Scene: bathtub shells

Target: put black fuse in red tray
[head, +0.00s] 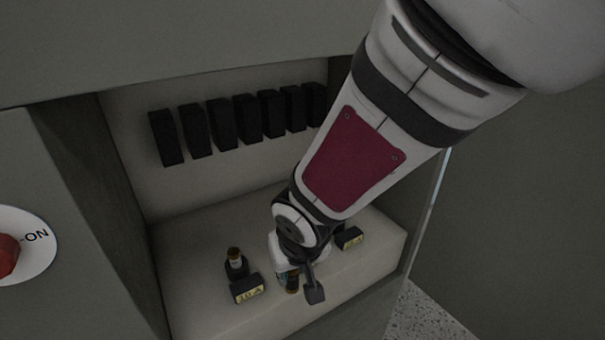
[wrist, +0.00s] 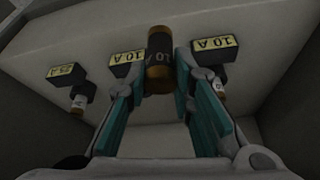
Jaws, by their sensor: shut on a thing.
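The black fuse (wrist: 158,62) has brass-brown ends and faint 10 A lettering. It is held between the two fingertips of my gripper (wrist: 160,72) in the wrist view. In the head view, my gripper (head: 300,284) is over the pale ledge inside the cabinet, with the dark, brown-tipped fuse (head: 292,284) partly hidden at the fingers. I cannot tell whether the fuse still touches the holder behind it. No red tray shows in either view.
The ledge (head: 200,308) carries black holders with yellow labels (head: 248,290), one with a pale brown-tipped fuse (head: 236,257). Other labelled holders flank the grip in the wrist view (wrist: 66,74). Black blocks (head: 195,130) line the back wall. Cabinet walls enclose the sides.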

